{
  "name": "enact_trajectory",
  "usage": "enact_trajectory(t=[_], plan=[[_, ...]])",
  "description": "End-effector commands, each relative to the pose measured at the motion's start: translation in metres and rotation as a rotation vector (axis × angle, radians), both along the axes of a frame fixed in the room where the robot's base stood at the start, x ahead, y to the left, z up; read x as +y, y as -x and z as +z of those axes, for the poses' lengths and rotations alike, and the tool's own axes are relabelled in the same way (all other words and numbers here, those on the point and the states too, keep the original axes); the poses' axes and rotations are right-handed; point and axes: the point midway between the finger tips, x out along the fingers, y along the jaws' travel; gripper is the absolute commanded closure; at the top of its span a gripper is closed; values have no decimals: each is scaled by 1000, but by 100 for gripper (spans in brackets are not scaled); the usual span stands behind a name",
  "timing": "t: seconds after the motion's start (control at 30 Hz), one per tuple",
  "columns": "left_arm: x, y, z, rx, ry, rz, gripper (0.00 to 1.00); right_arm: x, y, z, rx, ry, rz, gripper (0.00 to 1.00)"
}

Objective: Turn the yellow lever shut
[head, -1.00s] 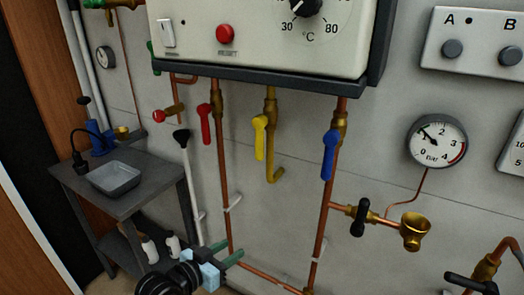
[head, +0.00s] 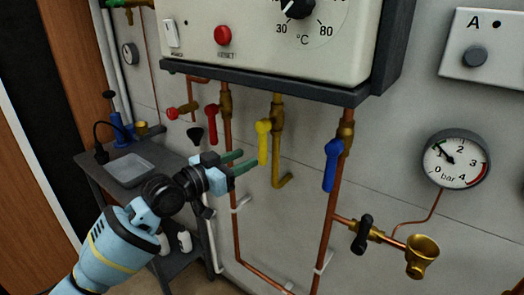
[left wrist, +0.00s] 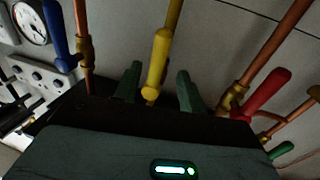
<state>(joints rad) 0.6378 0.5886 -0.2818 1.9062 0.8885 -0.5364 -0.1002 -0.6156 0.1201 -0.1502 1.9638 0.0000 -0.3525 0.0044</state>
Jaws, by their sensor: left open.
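The yellow lever (head: 263,142) hangs down along its brass valve on the yellow pipe below the boiler, between the red lever and the blue lever. My left gripper (head: 243,163) is open, its green fingers pointing right toward the lower part of the yellow lever, with a small gap left in the head view. In the left wrist view the yellow lever (left wrist: 157,62) appears between the two spread fingers (left wrist: 157,88), and I see no grip on it. My right gripper is not in view.
The red lever (head: 212,124) is close to the left, just above my gripper. The blue lever (head: 332,165) hangs to the right. The boiler (head: 270,50) overhangs the levers. A dark trolley (head: 95,171) with a grey tray stands behind my left arm.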

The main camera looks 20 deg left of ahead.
Motion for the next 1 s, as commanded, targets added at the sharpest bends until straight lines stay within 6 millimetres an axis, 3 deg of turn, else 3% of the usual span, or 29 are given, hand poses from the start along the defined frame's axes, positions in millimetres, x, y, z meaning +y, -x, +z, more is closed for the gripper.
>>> enact_trajectory(t=[0.43,0.87,1.0], plan=[[-31,-50,2,-2,2,0,59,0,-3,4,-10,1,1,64],[-36,-59,1,-1,1,0,59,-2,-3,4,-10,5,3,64],[-36,-58,1,-1,1,0,75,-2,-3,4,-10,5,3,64]])
